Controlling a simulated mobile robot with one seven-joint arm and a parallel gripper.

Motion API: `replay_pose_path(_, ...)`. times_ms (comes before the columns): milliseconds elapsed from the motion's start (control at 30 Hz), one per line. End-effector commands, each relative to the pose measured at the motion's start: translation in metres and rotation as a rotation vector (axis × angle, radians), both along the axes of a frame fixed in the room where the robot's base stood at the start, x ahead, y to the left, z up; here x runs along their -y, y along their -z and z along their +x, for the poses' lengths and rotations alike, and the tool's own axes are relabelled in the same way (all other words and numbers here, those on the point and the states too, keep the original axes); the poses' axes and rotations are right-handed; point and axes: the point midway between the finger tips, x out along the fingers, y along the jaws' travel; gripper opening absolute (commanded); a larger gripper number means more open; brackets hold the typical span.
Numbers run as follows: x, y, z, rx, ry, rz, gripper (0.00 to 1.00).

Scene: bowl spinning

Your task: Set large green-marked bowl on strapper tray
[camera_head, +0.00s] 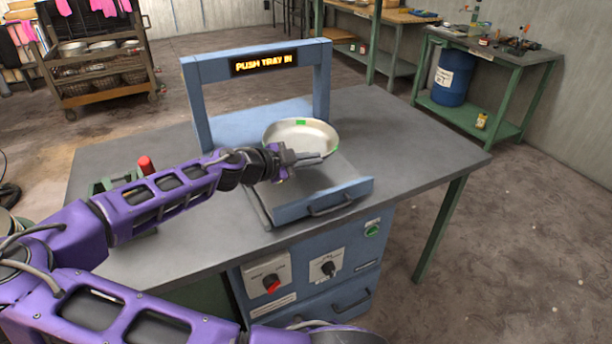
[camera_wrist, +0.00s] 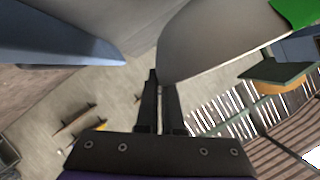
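My gripper (camera_head: 318,157) is at the bowl's front rim. In the wrist view the two dark fingers (camera_wrist: 161,82) are close together with the bowl's edge (camera_wrist: 205,45) between their tips, and the green mark shows at top right. The fingers hide part of the near rim. I cannot tell whether the bowl's base touches the tray.
The blue strapper arch (camera_head: 255,66) shows a "PUSH TRAY IN" sign. The tray has a handle at its front. A red-topped device (camera_head: 146,166) stands on the grey table (camera_head: 400,130) left of the strapper, near my arm. The table's right side is clear.

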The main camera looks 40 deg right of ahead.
Motion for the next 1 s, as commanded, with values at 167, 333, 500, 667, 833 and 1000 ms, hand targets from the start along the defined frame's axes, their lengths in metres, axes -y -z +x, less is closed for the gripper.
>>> replay_pose_path(167,0.001,0.020,0.000,0.000,0.002,0.000,0.00)
replay_pose_path(333,0.001,0.037,-0.001,0.000,0.001,-0.001,0.00)
replay_pose_path(500,0.000,0.057,0.000,0.000,0.001,-0.001,0.00)
replay_pose_path(667,0.000,0.057,0.000,0.003,0.001,0.000,0.00)
replay_pose_path(833,0.000,0.059,0.000,0.001,0.001,0.001,0.08)
replay_pose_path(1000,0.000,0.059,-0.001,0.001,0.001,0.001,0.36)
